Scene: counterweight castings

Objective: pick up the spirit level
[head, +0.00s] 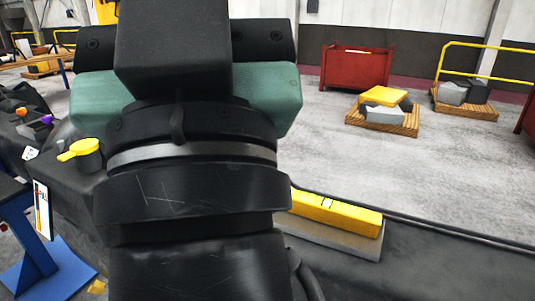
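The spirit level (345,213) is a yellow bar with a small vial window in its top. In the head view it lies right of my arm, flat along a grey metal block or plate on a dark casting. Its left end is hidden behind my arm, so its full length cannot be seen. My arm fills the middle of the view. My gripper's fingers do not show, so I cannot see how they stand relative to the level.
A black cup-like thing with a yellow top (83,152) stands on the dark casting at left. A blue stand (35,240) is at lower left. Beyond are a red bin (356,68), pallets with castings (382,118) and open grey floor.

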